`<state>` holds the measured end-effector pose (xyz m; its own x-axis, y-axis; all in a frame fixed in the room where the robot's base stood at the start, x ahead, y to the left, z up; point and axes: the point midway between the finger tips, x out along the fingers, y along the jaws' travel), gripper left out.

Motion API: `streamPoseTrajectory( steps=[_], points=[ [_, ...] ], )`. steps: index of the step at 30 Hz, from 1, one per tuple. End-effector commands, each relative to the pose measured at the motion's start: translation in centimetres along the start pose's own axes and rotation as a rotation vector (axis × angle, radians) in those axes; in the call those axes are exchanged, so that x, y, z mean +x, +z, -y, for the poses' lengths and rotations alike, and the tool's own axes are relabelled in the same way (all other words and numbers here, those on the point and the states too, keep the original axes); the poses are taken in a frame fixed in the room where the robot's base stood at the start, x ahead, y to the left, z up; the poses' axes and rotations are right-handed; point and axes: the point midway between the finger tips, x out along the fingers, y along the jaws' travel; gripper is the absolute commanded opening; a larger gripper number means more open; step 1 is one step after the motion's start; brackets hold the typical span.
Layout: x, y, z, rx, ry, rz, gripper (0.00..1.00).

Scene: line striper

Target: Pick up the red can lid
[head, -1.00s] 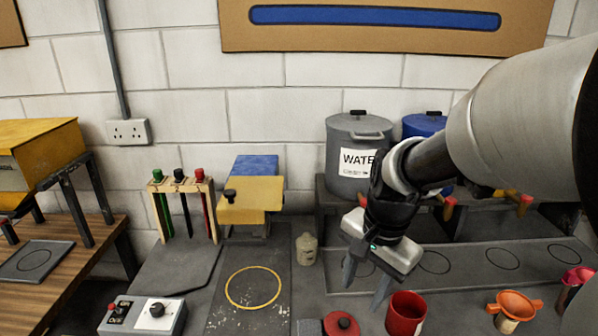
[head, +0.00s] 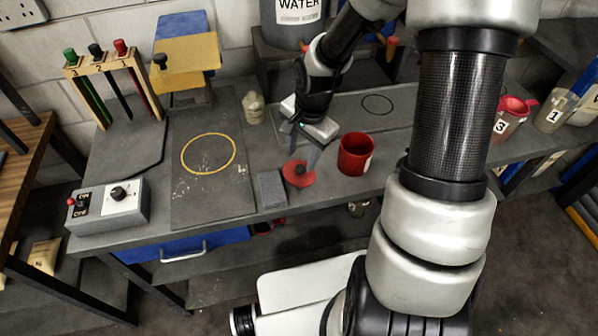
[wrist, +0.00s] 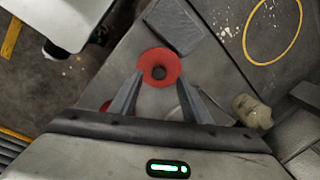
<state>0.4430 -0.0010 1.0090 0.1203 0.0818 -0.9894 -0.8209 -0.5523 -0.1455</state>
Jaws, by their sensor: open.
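The red can lid (head: 298,174) is a flat red disc with a dark knob in the middle. It lies on the grey bench near the front edge, between a grey block and a red can (head: 356,154). In the wrist view the lid (wrist: 159,67) lies just past the fingertips, roughly centred between them. My gripper (head: 304,154) is open and empty, behind and above the lid, pointing down toward it. In the wrist view my gripper's two fingers (wrist: 160,84) are spread apart. I cannot tell the exact height gap. The lid's knob is in plain view.
The grey block (head: 270,189) lies close to the lid's left. A small beige bottle (head: 253,107) stands behind. A yellow ring (head: 208,154) marks the plate at left, with a switch box (head: 107,204) in front. The bench front edge is near the lid.

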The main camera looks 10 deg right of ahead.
Motion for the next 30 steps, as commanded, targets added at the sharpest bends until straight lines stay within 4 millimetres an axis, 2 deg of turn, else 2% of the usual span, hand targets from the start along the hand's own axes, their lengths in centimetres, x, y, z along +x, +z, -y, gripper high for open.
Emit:
streamPoseTrajectory(
  steps=[5, 13, 22, 30],
  points=[
    [1.2, -0.1, -0.1, 0.001, 0.002, 0.002, 0.44],
    [5.0, -0.4, -0.1, -0.001, 0.0, 0.001, 0.44],
    [5.5, -0.5, -0.1, -0.001, -0.001, -0.001, 0.44],
    [5.5, -0.5, -0.1, 0.0, -0.001, 0.0, 0.01]
  ],
)
